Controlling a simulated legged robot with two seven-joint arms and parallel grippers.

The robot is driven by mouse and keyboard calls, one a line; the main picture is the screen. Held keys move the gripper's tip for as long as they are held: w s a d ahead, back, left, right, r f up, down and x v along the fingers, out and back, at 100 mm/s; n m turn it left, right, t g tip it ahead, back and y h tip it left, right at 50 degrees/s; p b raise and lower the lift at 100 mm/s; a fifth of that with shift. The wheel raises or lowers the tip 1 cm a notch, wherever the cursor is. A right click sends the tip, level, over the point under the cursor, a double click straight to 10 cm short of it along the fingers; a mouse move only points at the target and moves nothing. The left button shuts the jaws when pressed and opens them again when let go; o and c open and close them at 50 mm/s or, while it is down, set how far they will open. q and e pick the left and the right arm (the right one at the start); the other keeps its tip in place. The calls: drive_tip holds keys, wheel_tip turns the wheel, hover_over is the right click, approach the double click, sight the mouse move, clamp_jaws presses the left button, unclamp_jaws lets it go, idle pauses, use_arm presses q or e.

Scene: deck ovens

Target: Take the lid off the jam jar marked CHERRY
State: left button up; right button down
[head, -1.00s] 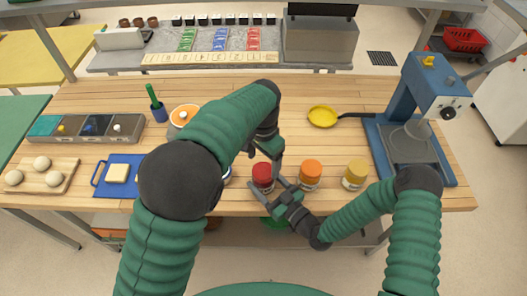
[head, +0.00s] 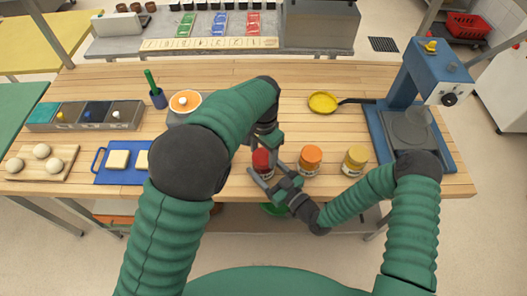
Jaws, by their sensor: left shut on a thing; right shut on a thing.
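A jar with a red lid (head: 261,158) stands near the front edge of the wooden table; its label is hidden or too small to read. My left gripper (head: 264,149) reaches down from above and is shut on the red lid. My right gripper (head: 263,174) comes in from the front right and is shut on the jar body below the lid. My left arm hides the table left of the red jar.
A yellow pan (head: 323,102) lies behind the jars. A blue press-like machine (head: 437,75) stands at the right. A blue board (head: 120,175), a wooden board with dough balls (head: 60,172) and a partitioned tray (head: 85,127) lie at the left. The table's middle back is clear.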

use_arm(q)
drive_tip(key=n, duration=0.3)
drive_tip(key=o, duration=1.5)
drive_tip(key=shift+o, duration=0.2)
drive_tip(key=shift+r, duration=0.15)
wheel_tip(320, 180, up, 4)
drive_tip(key=shift+r, duration=0.1)
wheel_tip(320, 180, up, 4)
drive_tip(key=m, duration=0.3)
drive_tip(key=shift+f, duration=0.2)
drive_tip(key=shift+c, duration=0.4)
wheel_tip(320, 180, down, 8)
drive_tip(key=shift+f, duration=0.1)
